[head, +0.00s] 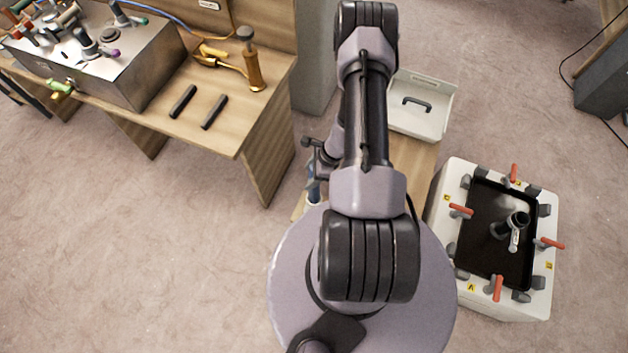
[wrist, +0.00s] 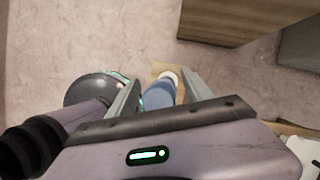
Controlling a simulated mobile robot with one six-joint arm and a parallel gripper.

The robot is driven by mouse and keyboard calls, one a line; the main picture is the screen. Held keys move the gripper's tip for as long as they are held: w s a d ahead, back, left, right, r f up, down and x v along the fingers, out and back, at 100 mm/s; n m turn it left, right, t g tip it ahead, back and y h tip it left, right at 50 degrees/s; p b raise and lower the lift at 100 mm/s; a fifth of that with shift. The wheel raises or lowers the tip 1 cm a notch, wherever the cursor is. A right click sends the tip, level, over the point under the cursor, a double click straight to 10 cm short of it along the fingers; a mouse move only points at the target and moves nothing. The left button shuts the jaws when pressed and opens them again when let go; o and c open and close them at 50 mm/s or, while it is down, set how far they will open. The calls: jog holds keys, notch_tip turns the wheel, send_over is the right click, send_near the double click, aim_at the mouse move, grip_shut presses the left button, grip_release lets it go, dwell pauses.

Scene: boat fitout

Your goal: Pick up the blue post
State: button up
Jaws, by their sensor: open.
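The blue post (head: 313,188) stands at the near left end of the low wooden bench, with a white end at its lower part. Its upper part is partly hidden by my gripper (head: 314,168) in the head view. In the wrist view the blue post (wrist: 158,93) shows between the two fingers of my gripper (wrist: 161,80), with its white end farther out. The fingers are apart, with the post in the gap. I cannot tell whether either finger touches it.
A white tray (head: 424,125) with a dark handle sits at the bench's far end. Right of the bench is a white box (head: 545,285) with a black panel and red-handled clamps. At left, a wooden workbench (head: 228,140) carries a metal case (head: 140,75) and tools. Open floor lies front left.

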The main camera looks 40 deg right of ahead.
grip_shut()
dwell(1.4)
